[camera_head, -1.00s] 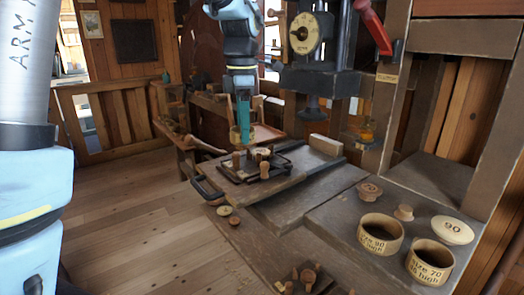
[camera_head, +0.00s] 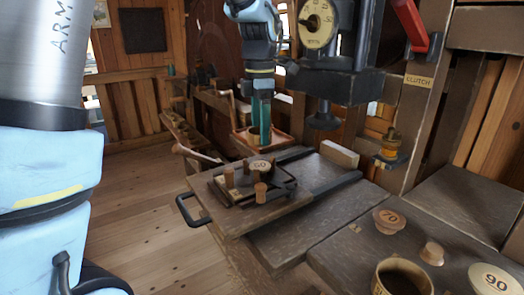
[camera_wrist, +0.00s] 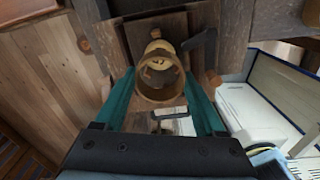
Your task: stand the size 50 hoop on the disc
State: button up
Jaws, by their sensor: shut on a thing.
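The hoop's size mark cannot be read. In the wrist view my gripper (camera_wrist: 162,100) holds the hoop (camera_wrist: 160,92) between both fingers, with its open end facing the camera. A pale disc (camera_head: 261,166) with a number that looks like 60 or 50 lies on a dark tray (camera_head: 285,190), below and close to the hoop in the picture. The hoop looks raised above it. Contact cannot be judged.
Small wooden pegs (camera_head: 261,192) stand around the disc. A disc marked 70 (camera_head: 389,220), one marked 90 (camera_head: 494,280), a knob (camera_head: 432,253) and another hoop (camera_head: 402,267) are on the right bench. A dark press (camera_head: 335,70) hangs behind. A handle (camera_head: 190,209) sticks out at the tray's left.

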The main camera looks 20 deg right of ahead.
aim_at(260, 165)
jog(key=shift+f+p, duration=0.55)
jog(key=shift+f, duration=2.5)
jog(key=shift+f, duration=0.1)
jog(key=shift+f, duration=0.15)
jog(key=o, duration=1.3)
jog(key=shift+c, duration=0.2)
